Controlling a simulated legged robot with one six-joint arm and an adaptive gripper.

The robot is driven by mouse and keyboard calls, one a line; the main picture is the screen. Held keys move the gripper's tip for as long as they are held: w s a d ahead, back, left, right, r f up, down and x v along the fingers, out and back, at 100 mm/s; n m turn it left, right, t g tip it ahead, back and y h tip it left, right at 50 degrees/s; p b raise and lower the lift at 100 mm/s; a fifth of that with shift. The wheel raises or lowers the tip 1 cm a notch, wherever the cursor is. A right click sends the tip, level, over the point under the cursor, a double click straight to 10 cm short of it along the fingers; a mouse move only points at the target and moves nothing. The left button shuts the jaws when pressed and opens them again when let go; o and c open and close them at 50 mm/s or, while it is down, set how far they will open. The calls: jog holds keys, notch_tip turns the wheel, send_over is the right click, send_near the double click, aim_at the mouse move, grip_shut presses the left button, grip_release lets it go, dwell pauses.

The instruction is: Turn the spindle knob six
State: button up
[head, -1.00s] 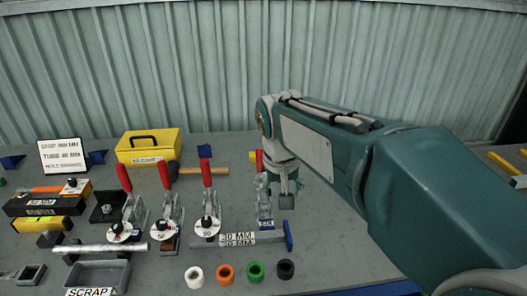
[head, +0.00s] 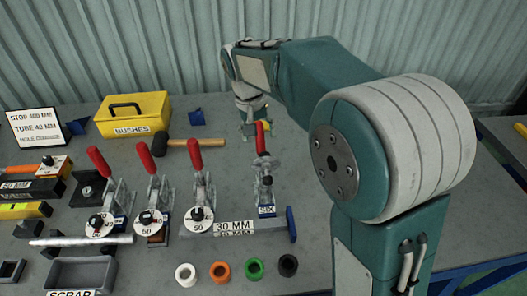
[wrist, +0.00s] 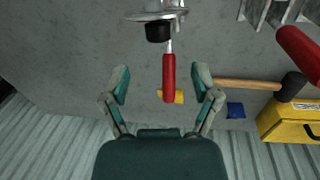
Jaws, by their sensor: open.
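The toggle clamp labelled SIX (head: 266,196) stands at the right end of the clamp row, with its red handle (head: 261,137) upright. A small dark knob (head: 267,180) sits on its front above the label. In the wrist view a black knob-like cap (wrist: 158,32) shows under a pale metal disc, beyond the red handle (wrist: 169,78). My gripper (wrist: 161,82) is open and empty, with the handle seen between its fingers; I cannot tell if they touch. In the head view my gripper (head: 250,122) is just behind the handle, its fingers partly hidden.
Other red-handled clamps with white dials (head: 150,218) stand to the left. A hammer (head: 185,143) and a yellow BUSHES box (head: 134,115) lie behind. A 30 MM bar (head: 235,228) and several coloured rings (head: 220,270) are in front. A corrugated wall closes the back.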

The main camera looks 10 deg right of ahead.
aim_at(263, 153)
jog(key=f, duration=0.2)
jog(key=d+f, duration=0.1)
jog(key=f, duration=0.4)
jog(key=shift+d+f, duration=0.15)
jog(key=shift+f, duration=0.25)
grip_shut()
